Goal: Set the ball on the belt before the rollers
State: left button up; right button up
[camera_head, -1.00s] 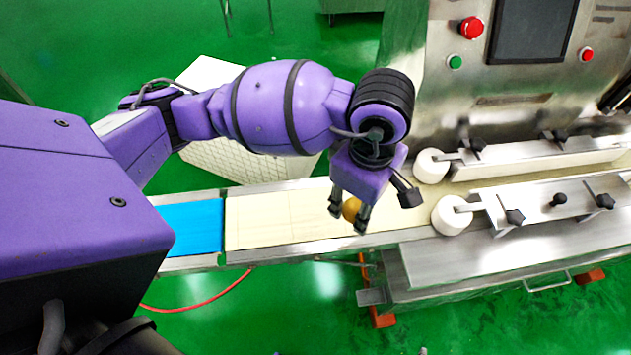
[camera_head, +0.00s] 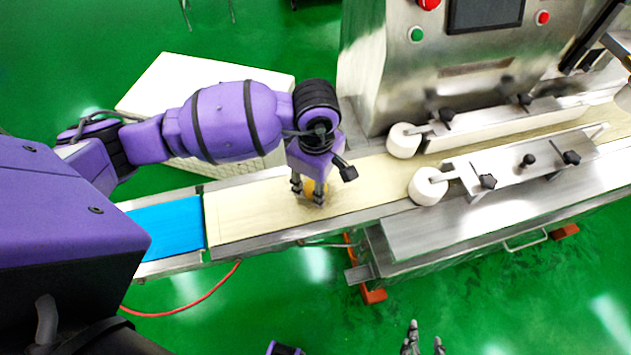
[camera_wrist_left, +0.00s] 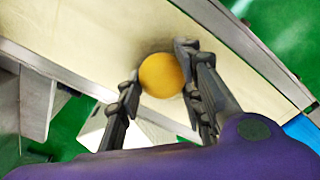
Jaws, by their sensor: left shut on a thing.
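The ball (camera_head: 315,190) is orange-yellow and sits between the fingers of my left gripper (camera_head: 309,194), low over the cream belt (camera_head: 245,212). It also shows in the left wrist view (camera_wrist_left: 161,75), between the two dark fingertips, with a shadow beside it on the belt. I cannot tell whether it touches the belt. Two white rollers, the rear one (camera_head: 404,141) and the front one (camera_head: 428,186), stand to the right of the ball, with bare belt between. My right gripper (camera_head: 425,338) shows at the bottom edge, fingers apart and empty, in front of the machine.
Metal guide plates (camera_head: 520,158) with black knobs extend right of the rollers. The steel machine body (camera_head: 385,80) rises behind the belt. A blue belt section (camera_head: 165,228) lies at the left. A white box (camera_head: 190,85) stands behind the belt.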

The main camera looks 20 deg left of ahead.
pick_arm(q)
jog(key=shift+f, duration=0.15)
jog(key=o, duration=1.2)
notch_tip(320, 180, up, 12)
jog(key=shift+r, duration=0.25)
